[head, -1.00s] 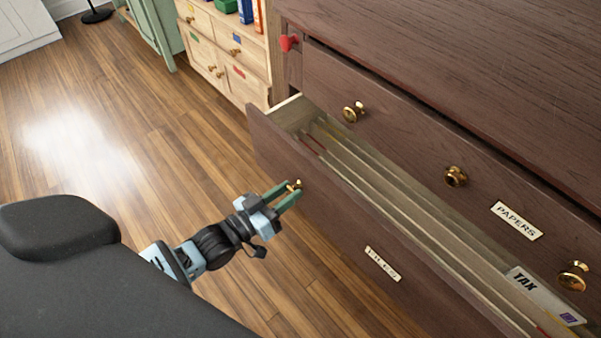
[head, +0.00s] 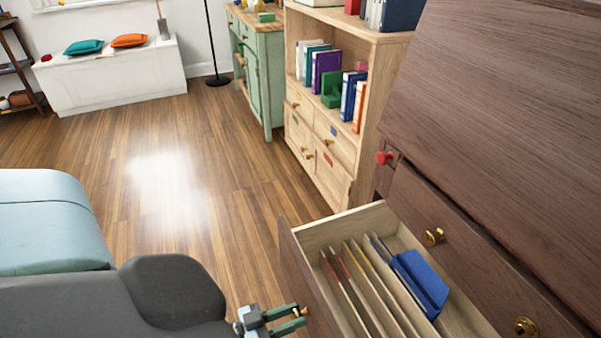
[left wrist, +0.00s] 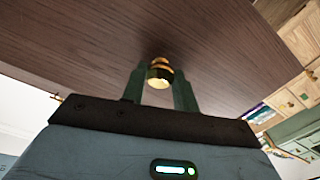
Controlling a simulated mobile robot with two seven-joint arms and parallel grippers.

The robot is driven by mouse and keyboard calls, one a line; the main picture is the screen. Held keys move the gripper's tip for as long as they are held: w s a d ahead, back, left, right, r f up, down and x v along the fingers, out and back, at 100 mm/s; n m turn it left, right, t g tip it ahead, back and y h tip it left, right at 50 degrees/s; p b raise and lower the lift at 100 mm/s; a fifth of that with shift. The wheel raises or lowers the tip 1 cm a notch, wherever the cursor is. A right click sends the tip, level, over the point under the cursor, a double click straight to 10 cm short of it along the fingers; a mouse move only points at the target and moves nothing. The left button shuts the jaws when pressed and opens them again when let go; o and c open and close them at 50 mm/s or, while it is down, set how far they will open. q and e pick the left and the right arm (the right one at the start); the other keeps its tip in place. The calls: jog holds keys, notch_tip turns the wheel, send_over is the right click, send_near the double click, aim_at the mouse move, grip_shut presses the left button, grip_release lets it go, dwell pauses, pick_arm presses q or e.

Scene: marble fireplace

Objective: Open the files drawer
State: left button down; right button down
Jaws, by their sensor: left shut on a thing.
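The files drawer (head: 305,270) is the dark wooden lower drawer of the brown cabinet. It stands pulled well out, showing pale inner walls, several hanging folders and a blue folder (head: 420,281). Its label is out of view now. My left gripper (head: 296,319) is at the drawer's front, shut on a brass knob (head: 301,311). In the left wrist view the knob (left wrist: 159,69) sits between the two green fingers, against the dark drawer front (left wrist: 190,30). My right gripper is not in view.
The closed upper drawer (head: 462,270) has brass knobs. A red knob (head: 385,158) is on the cabinet's far end. A pale bookshelf (head: 335,110) stands beyond the cabinet, and a green cabinet (head: 257,70) behind it. The wooden floor (head: 150,180) left of the drawer is clear.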

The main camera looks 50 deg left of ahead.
pick_arm(q)
jog(key=shift+s, duration=0.25)
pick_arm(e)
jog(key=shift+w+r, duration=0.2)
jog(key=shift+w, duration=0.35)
pick_arm(q)
jog(key=c, duration=1.1)
grip_release()
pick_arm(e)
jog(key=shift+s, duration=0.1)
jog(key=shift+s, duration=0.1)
